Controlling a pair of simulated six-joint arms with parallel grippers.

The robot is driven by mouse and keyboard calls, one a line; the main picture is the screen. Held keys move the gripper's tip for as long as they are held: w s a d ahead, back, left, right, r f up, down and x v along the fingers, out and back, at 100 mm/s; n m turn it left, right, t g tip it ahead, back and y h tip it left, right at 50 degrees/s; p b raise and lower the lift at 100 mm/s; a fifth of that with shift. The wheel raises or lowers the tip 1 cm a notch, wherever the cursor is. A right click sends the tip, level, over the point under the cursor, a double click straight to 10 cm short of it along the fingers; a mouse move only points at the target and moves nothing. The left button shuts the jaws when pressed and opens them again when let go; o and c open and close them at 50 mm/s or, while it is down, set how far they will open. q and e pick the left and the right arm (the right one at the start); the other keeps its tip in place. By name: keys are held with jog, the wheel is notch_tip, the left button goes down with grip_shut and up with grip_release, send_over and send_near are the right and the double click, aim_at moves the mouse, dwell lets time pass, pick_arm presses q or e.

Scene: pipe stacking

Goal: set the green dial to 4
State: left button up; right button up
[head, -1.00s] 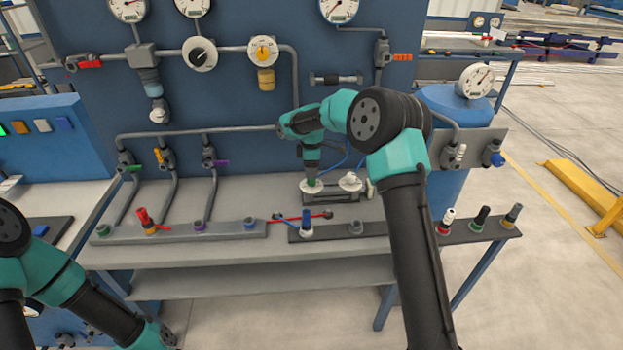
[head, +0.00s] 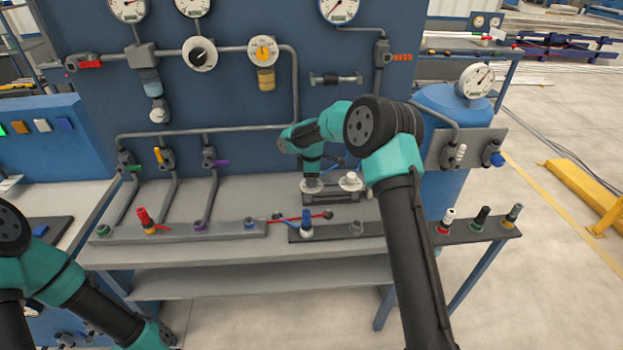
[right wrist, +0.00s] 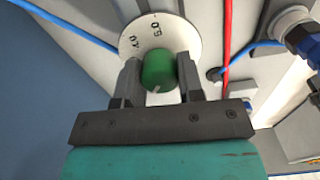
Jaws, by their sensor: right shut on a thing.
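The green dial is a round green knob (right wrist: 158,70) on a white numbered plate (right wrist: 157,35) in the right wrist view. My right gripper (right wrist: 160,78) has its two fingers on either side of the knob and is shut on it. A small pale mark shows on the knob's near edge. In the head view the white plate (head: 311,186) sits on the bench under my right gripper (head: 312,176), which points down and hides the knob. Only part of the plate's numbers can be read. My left arm shows at the lower left, but its gripper is outside the view.
A second dial with a pale knob (head: 350,181) stands just right of the green one. A blue hose and a red line (right wrist: 227,40) run close by. Pipe racks (head: 180,232) with several coloured fittings line the bench's front. A blue panel with gauges stands behind.

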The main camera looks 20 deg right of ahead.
jog(key=c, duration=0.4)
jog(key=shift+o, duration=0.2)
jog(key=shift+m, duration=0.4)
jog(key=m, duration=1.8)
jog(key=shift+m, duration=0.4)
